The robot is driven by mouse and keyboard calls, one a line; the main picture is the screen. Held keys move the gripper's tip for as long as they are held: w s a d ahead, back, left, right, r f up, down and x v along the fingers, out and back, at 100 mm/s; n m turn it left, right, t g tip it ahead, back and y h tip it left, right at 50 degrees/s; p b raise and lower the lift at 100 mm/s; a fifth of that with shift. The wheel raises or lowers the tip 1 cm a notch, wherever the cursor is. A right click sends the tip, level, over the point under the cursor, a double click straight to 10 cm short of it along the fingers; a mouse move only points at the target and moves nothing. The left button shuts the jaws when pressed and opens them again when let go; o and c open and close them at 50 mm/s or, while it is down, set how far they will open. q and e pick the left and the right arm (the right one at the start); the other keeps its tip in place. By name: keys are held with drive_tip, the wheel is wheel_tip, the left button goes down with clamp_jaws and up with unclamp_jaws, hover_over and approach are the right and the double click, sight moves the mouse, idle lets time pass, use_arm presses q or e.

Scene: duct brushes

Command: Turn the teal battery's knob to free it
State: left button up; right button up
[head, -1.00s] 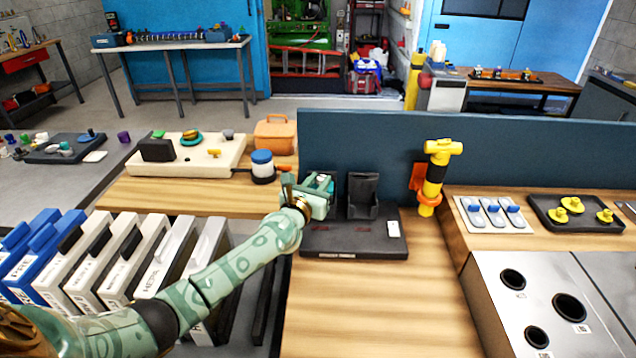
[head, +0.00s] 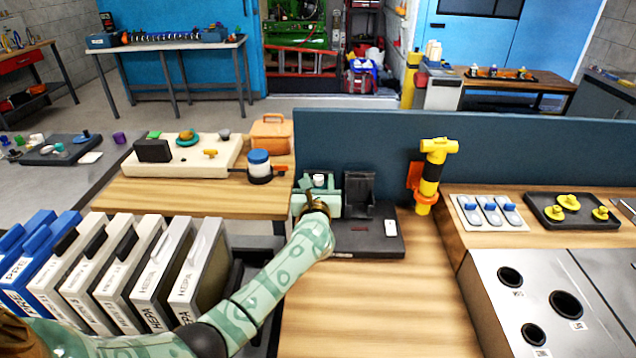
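The dark dock (head: 372,244) sits on the wooden bench against the blue divider. Its right bay (head: 360,190) is a dark upright cradle and looks empty. At its left bay stands a dark teal block, which looks like the teal battery (head: 320,175), with a small pale knob (head: 319,181) in front. My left gripper (head: 319,192) is in front of this block, its mint fingers apart on either side of the knob. It hides the block's lower part. I cannot tell whether a finger touches the knob. My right gripper is not in view.
A yellow-and-black cylinder (head: 431,180) in an orange holder stands right of the dock. A blue-topped jar (head: 259,165) and cream board (head: 190,160) are to the left. Upright filter panels (head: 155,270) stand front left. The bench in front of the dock is clear.

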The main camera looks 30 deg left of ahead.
use_arm(q)
drive_tip(key=p+v, duration=0.2)
drive_tip(key=v, duration=1.4)
drive_tip(key=shift+s+d, duration=0.15)
